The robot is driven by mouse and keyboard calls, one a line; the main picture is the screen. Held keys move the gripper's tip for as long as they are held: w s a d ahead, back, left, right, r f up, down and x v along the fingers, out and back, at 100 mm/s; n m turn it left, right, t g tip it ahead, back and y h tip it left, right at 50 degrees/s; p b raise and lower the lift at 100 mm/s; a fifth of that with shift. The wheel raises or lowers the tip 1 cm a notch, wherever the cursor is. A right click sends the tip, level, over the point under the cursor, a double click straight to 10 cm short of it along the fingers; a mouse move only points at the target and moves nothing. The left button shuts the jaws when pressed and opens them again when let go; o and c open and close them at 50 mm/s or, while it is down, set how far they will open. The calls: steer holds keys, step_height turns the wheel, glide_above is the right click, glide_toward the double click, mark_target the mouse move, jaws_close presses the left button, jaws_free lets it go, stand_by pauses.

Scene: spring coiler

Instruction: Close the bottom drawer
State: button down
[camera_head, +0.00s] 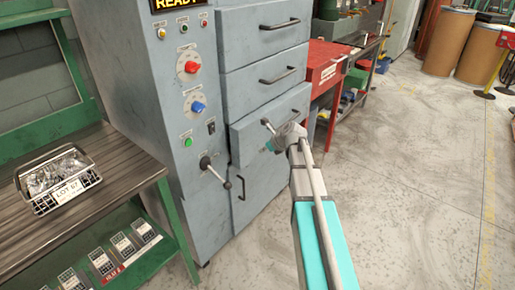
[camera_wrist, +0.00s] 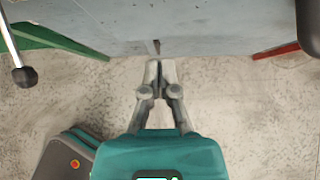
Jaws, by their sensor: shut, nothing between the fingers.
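The grey machine cabinet has a stack of drawers in the head view. The bottom drawer (camera_head: 247,133) is the lowest of them, and its front appears to stand out a little from the fronts above.
A lever with a black knob (camera_head: 206,163) sticks out left of the drawers; its knob shows in the wrist view (camera_wrist: 25,77). A door with a vertical handle (camera_head: 241,188) is below.

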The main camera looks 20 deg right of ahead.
mark_target(257, 139)
steer(key=p+v, duration=0.6)
steer(key=v, duration=0.3)
steer(key=shift+d+r, duration=0.1)
steer(key=shift+r, duration=0.05)
stand_by(0.4)
steer(key=d+f+t+y+b, duration=0.5)
steer(key=f+t+b, duration=0.2)
steer(key=b, duration=1.3)
steer(key=shift+s+d+f+t, duration=0.2)
steer(key=shift+t, duration=0.1)
steer(key=shift+w, duration=0.15)
steer(key=x, duration=1.4)
steer(key=shift+a, duration=0.1)
